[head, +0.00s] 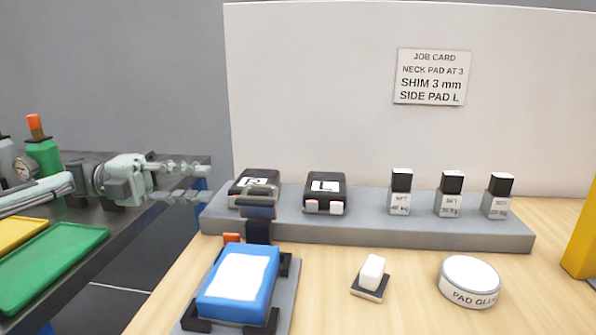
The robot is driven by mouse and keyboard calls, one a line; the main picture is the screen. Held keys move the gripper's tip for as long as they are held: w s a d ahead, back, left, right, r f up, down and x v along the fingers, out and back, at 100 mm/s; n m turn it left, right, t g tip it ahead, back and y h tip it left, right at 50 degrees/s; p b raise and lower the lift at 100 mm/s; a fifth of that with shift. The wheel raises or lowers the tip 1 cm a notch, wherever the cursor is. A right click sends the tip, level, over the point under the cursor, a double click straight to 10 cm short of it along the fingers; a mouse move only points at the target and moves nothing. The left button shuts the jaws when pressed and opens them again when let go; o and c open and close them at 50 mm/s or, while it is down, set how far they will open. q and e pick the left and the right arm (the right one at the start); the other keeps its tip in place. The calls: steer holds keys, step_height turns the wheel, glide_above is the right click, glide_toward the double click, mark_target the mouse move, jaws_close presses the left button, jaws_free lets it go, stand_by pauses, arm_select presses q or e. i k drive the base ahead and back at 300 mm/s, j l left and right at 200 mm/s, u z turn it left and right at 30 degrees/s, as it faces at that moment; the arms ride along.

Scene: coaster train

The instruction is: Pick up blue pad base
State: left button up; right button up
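The blue pad base (230,310) is a blue block with a white top patch. It sits in a grey fixture (284,307) with black corner pieces at the front of the wooden table. My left gripper (206,182) comes in from the left, above the edge of the dark side bench. Its two pale fingers are apart with nothing between them. It is well behind and to the left of the blue pad base, not touching it. My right gripper is not in view.
A grey rack (370,229) holds black pads, one marked L (325,187), and several small labelled blocks. A white block on a dark plate (370,281) and a pad glue tin (469,281) stand at right. The side bench holds a green tray (50,265) and bottles.

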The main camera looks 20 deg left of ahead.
mark_target(237, 292)
steer(key=k, duration=1.5)
